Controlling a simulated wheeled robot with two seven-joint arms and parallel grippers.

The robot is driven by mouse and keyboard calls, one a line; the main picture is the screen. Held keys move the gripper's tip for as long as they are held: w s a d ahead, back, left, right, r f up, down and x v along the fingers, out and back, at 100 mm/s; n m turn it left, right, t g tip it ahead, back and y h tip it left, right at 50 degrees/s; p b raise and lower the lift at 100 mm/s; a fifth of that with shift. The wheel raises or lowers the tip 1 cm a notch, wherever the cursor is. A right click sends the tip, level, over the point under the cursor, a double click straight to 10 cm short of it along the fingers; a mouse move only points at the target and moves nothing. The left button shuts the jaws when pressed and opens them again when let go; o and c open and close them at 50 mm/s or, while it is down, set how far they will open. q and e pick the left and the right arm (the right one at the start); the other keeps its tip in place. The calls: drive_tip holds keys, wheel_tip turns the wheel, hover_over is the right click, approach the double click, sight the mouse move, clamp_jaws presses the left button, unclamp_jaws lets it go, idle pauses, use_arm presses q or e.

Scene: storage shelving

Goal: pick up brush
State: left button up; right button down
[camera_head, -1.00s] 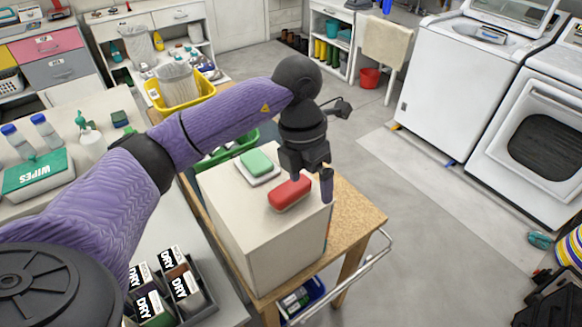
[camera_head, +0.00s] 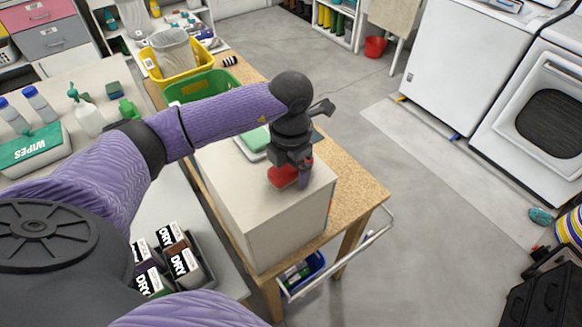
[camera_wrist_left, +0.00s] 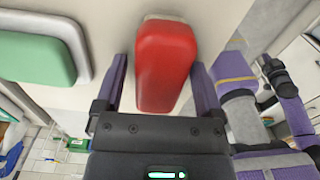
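A red, rounded block-like piece, which I take as the brush (camera_head: 283,178), lies on top of the pale box near its front right edge. It also shows in the left wrist view (camera_wrist_left: 165,66), with a pale strip at its far end. My left gripper (camera_head: 290,181) is over it, pointing down. In the left wrist view its two purple fingers (camera_wrist_left: 158,72) are open, one on each side of the red piece, with a gap to each. My right gripper is not in view; a purple arm part of mine shows at the bottom of the head view.
A green sponge-like piece on a pale tray (camera_wrist_left: 68,28) lies beside the brush on the box (camera_head: 245,212). The box stands on a wooden cart (camera_head: 352,192) with a metal rail. Green (camera_head: 187,90) and yellow (camera_head: 157,73) bins stand behind.

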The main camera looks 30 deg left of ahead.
use_arm(q)
clamp_jaws()
wheel_tip(320, 180, up, 10)
drive_tip(key=shift+p, duration=0.35)
